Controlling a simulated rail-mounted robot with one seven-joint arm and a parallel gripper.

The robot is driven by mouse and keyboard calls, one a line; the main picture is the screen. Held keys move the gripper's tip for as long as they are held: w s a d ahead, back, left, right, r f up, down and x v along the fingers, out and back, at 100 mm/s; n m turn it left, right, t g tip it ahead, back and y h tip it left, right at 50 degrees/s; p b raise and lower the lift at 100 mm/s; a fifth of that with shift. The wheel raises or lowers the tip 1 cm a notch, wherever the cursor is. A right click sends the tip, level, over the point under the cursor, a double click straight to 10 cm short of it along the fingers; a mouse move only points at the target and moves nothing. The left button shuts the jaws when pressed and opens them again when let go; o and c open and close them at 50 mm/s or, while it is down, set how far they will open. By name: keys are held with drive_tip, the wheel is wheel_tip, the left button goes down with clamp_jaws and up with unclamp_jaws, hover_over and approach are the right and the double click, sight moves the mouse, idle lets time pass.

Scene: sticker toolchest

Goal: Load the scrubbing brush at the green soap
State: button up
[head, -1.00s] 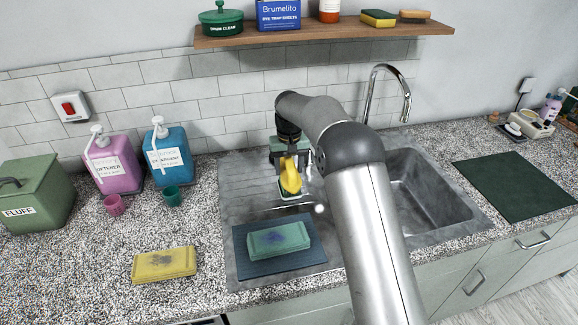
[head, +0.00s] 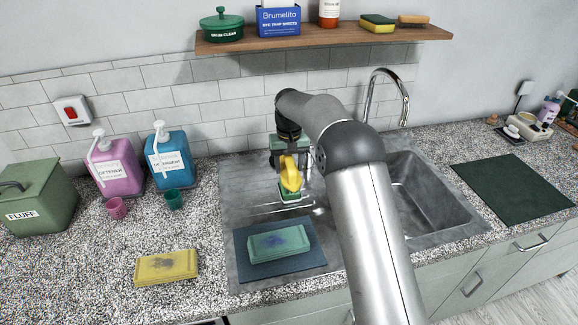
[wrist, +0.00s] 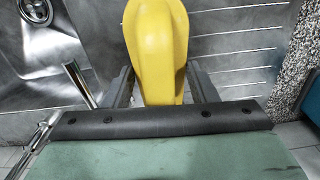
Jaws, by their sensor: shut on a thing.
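The scrubbing brush (head: 290,178) has a yellow handle. My gripper (head: 289,163) is shut on it above the ribbed drainboard, left of the sink basin. In the wrist view the yellow handle (wrist: 157,50) stands between the two dark fingers (wrist: 162,85). A small green thing (head: 294,197) shows directly below the handle in the head view. I cannot tell whether it is the green soap or the brush's underside, or whether they touch. A green folded block (head: 279,242) with a bluish stain lies on a dark mat in front.
A yellow stained block (head: 166,267) lies on the counter at front left. Pink (head: 115,168) and blue (head: 168,155) pump jugs and a green FLUFF box (head: 35,205) stand at left. The tap (head: 385,90) and sink basin (head: 425,190) are at right, beside a clear dark-green mat (head: 513,187).

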sight(288, 158)
drive_tip(key=shift+r+p, duration=1.45)
drive_tip(key=shift+r, duration=0.95)
drive_tip(key=shift+a, duration=0.1)
